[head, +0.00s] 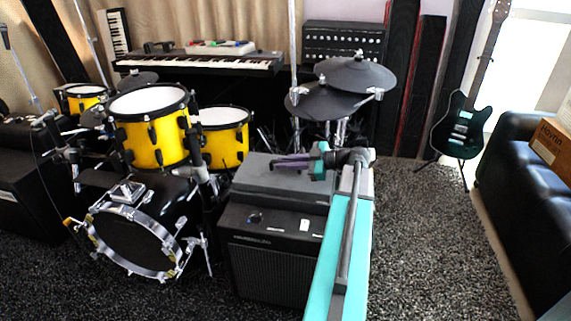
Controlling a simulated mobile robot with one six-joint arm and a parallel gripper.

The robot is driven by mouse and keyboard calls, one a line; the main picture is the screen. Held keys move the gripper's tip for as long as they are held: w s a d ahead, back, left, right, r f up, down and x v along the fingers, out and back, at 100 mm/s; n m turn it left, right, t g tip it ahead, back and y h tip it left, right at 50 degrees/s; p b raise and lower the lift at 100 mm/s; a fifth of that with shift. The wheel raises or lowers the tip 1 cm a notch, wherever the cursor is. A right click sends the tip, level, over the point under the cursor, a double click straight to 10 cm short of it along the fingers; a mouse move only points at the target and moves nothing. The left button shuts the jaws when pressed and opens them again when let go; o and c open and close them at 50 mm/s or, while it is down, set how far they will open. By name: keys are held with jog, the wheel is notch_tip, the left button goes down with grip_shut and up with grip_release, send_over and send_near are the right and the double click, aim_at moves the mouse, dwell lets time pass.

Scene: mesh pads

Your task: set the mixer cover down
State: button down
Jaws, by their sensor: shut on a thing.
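The mixer cover appears to be the dark grey, box-like shell (262,182) in the middle of the head view, at the back of the black amplifier's top. My gripper (281,163) reaches in from the right over this shell, with its dark purple fingers pointing left. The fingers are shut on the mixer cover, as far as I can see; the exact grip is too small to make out. I cannot tell whether the cover's underside touches the amplifier or hangs just above or behind it. My teal arm hides part of its right end.
The black amplifier (268,268) stands on the speckled grey carpet (430,240), with small items on its top. A yellow drum kit (158,142) stands close on the left. Cymbal pads (350,77) and a keyboard (200,66) are behind. Open carpet lies right, before the black sofa (525,185).

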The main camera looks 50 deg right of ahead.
jog(key=shift+f, duration=0.15)
jog(key=c, duration=1.8)
grip_release()
jog(key=shift+o, duration=0.2)
jog(key=shift+r, duration=0.3)
jog(key=p+v, duration=0.3)
jog(key=v, duration=0.9)
jog(key=shift+f, duration=0.1)
